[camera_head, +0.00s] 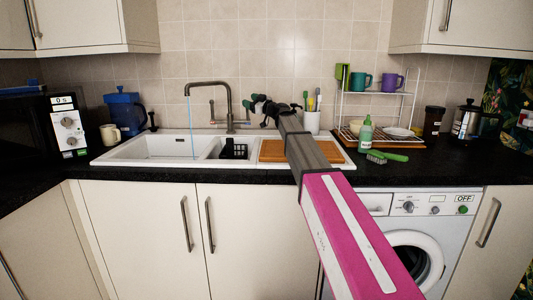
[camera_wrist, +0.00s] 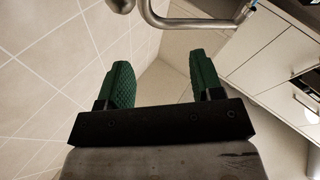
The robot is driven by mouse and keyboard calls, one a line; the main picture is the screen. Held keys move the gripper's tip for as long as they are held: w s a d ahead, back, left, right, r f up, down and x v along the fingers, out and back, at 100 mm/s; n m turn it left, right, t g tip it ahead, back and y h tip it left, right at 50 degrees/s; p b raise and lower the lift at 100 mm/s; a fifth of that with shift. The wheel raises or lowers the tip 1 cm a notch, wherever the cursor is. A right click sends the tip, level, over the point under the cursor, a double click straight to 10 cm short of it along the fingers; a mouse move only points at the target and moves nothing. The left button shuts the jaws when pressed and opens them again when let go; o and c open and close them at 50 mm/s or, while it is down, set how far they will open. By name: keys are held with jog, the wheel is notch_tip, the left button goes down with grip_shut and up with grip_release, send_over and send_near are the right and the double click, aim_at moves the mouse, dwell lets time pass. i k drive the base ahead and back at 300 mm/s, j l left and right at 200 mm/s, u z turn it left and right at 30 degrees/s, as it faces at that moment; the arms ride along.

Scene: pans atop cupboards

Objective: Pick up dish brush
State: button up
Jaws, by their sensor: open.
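A green dish brush (camera_head: 390,156) lies on the black worktop right of the sink, in front of the dish rack, its dark bristle head to the left. Other brush-like items (camera_head: 312,98) stand in a white cup (camera_head: 312,122) behind the sink; their exact kind is too small to tell. My gripper (camera_head: 252,103) is above the back of the sink, near the tap and well left of the green brush. In the wrist view its green fingers (camera_wrist: 159,75) are apart with nothing between them. The brush is not in the wrist view.
The tap (camera_head: 213,88) stands close to my gripper, with water running. A green bottle (camera_head: 365,134) stands just behind the brush. The dish rack (camera_head: 378,108) holds mugs and bowls. A wooden board (camera_head: 272,151) lies on the sink's right side. Wall cupboards (camera_head: 465,26) overhang the right.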

aim_at(378, 157)
jog(key=k, duration=1.35)
